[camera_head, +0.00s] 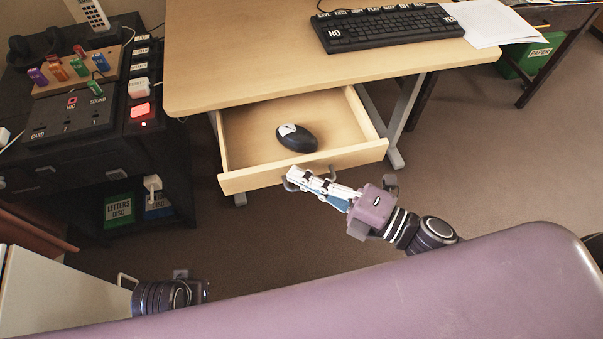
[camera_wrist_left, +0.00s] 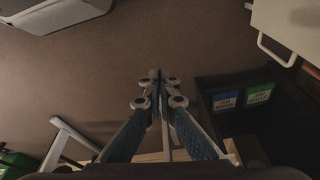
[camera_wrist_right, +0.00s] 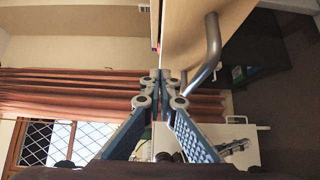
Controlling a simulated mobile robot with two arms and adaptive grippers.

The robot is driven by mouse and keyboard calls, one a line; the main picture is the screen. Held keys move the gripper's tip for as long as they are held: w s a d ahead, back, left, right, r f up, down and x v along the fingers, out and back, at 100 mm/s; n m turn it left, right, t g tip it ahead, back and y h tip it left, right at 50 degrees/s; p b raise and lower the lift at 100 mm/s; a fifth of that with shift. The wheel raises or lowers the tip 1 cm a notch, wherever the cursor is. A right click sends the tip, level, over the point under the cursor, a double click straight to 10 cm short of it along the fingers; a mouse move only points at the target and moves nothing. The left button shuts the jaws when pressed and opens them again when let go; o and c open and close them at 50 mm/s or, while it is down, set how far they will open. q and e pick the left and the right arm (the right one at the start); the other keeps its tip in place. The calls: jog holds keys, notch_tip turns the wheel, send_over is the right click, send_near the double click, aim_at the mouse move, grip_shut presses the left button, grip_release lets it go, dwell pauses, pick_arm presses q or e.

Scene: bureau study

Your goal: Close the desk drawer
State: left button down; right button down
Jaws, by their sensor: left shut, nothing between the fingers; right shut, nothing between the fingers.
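The wooden desk drawer (camera_head: 355,158) is pulled out below the desk top (camera_head: 240,60). A black mouse (camera_head: 297,138) lies in it. My right gripper (camera_head: 291,174) is shut and empty, its tips at the drawer's front face by the metal bar handle (camera_head: 288,186). In the right wrist view the handle (camera_wrist_right: 209,58) curves just right of the shut fingertips (camera_wrist_right: 160,76); I cannot tell whether they touch. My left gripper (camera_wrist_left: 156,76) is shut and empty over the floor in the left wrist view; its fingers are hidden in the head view.
A keyboard (camera_head: 385,25) and papers (camera_head: 485,22) lie on the desk. A dark cabinet with a control panel (camera_head: 75,120) and bins stands left. A white cabinet (camera_head: 50,298) is at lower left, near my left arm.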

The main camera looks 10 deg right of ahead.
aim_at(284, 116)
pick_arm(q)
jog(key=shift+s, duration=0.1)
pick_arm(e)
jog(key=shift+w, duration=0.15)
